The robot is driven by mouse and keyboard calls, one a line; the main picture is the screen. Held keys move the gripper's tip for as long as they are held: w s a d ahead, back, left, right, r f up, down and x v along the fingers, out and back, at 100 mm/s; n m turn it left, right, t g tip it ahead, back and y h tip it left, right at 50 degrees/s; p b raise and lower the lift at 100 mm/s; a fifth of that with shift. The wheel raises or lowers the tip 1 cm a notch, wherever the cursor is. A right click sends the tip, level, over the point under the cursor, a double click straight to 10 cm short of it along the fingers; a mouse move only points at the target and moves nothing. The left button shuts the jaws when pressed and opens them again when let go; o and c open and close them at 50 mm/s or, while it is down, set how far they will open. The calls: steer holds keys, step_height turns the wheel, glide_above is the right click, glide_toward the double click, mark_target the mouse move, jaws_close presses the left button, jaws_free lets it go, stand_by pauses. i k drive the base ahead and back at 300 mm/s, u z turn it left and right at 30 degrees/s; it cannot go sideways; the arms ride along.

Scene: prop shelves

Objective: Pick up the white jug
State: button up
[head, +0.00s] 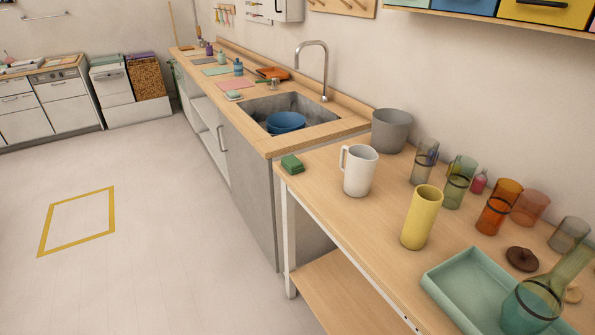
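The white jug (361,171) stands upright on the wooden table (325,197), near the table's far left end. Its handle is on its left side. Nothing covers it in the head view. My gripper is not in view.
Close to the jug are a green sponge-like block (292,164), a grey pot (391,130) and a tall yellow cylinder (420,217). Several glass vessels (498,206) and a green tray (438,287) lie to the right. A sink (300,108) is behind; open floor (150,200) is at left.

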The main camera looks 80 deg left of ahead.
mark_target(362, 161)
steer(key=u, duration=2.4)
